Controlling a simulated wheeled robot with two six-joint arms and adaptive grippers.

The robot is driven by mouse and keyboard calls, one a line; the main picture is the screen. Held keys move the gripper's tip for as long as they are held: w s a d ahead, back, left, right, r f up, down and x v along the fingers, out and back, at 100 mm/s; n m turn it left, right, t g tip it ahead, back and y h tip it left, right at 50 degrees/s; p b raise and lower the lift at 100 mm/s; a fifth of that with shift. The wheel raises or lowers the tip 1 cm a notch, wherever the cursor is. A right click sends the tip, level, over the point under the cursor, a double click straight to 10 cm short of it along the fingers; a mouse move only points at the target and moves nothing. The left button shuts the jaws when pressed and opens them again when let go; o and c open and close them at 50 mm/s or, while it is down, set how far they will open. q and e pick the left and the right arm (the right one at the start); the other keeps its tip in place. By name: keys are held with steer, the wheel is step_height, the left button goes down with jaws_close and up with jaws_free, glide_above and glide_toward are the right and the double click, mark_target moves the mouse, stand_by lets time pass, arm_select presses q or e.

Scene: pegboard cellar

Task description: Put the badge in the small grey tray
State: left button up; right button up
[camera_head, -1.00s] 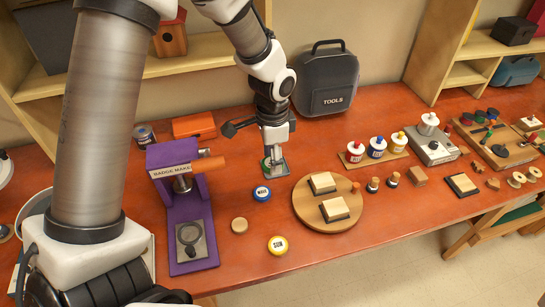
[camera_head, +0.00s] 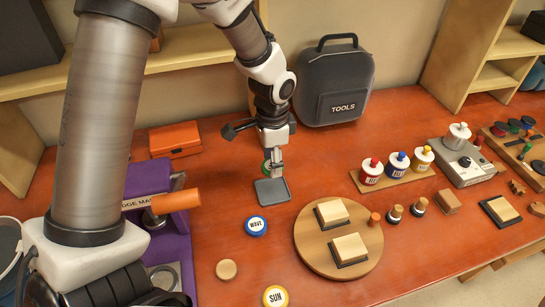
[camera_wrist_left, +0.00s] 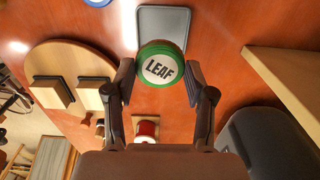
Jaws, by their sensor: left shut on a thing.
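The badge (camera_head: 266,166) is a round disc with a green rim and a white face reading LEAF, which shows in the left wrist view (camera_wrist_left: 161,68). My left gripper (camera_head: 274,168) is shut on it and holds it at the far edge of the small grey tray (camera_head: 273,192). The tray is flat, square and looks empty; it also shows in the left wrist view (camera_wrist_left: 176,20), just beyond the badge. The height of the badge over the table is hard to tell. My right gripper is not in view.
A blue WAVE badge (camera_head: 256,226), a plain wooden disc (camera_head: 226,269) and a yellow SUN badge (camera_head: 275,296) lie in front. A round wooden board (camera_head: 308,250) stands right, the purple badge maker (camera_head: 160,178) left, the tool case (camera_head: 335,88) behind. Bare table surrounds the tray.

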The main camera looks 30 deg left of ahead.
arm_select(q)
steer(key=shift+w+a+f+b, duration=0.2)
steer(key=shift+w+f+b, duration=0.1)
steer(key=shift+f, duration=0.35)
steer(key=f+b, duration=0.3)
steer(key=b, duration=0.1)
steer(key=shift+s+d+f, duration=0.1)
steer(key=shift+s+f, duration=0.1)
steer(key=shift+w+f+b, duration=0.15)
steer(key=shift+f+b, duration=0.25)
steer(key=shift+f, duration=0.7)
steer(key=shift+r, duration=0.1)
steer(key=shift+p, duration=0.4)
